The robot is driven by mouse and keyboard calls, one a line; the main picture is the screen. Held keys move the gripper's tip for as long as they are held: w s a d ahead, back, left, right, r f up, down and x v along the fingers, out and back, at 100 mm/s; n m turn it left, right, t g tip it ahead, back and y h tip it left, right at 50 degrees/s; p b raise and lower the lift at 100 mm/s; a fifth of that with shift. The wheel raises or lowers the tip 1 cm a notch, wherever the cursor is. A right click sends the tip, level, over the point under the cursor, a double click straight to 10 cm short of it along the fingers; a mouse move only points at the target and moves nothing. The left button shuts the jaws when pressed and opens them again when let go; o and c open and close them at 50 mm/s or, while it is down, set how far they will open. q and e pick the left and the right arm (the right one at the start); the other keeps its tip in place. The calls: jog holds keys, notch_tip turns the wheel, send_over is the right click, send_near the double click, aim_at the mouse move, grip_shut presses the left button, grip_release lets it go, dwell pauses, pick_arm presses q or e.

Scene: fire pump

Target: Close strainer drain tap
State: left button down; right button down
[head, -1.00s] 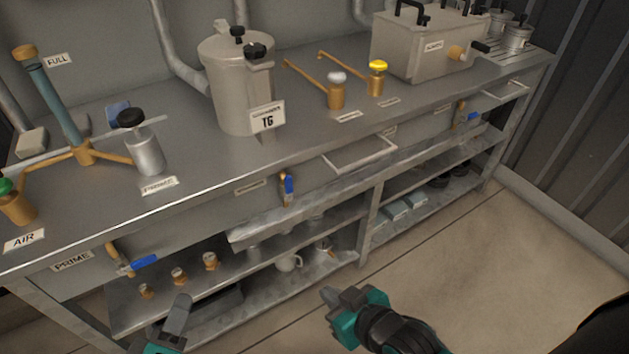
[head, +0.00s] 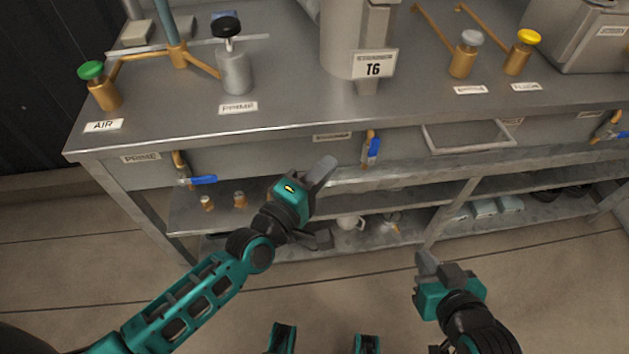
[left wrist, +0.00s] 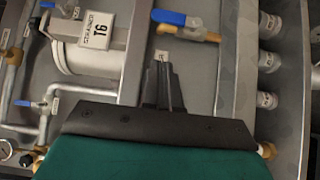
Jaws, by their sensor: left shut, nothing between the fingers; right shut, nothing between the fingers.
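Below the grey strainer pot (head: 352,40) with its T6 tag, a brass tap (head: 368,135) sits on the bench front. In the left wrist view a tap with a blue lever (left wrist: 176,18) and brass body (left wrist: 200,37) appears beyond my fingertips; that picture looks turned sideways. My left gripper (head: 326,166) is shut and empty, just left of the tap in the head view and apart from it. My right gripper (head: 424,262) is shut and empty, lower right, before the shelves. The small label (head: 332,136) beside the tap is unreadable.
A tray-like frame (head: 466,135) juts out right of the middle tap. The floor in front is clear.

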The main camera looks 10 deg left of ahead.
aim_at(370, 141)
pick_arm(q)
jog(key=w+d, duration=0.4)
jog(key=shift+w+d, duration=0.35)
jog(key=shift+d, duration=0.45)
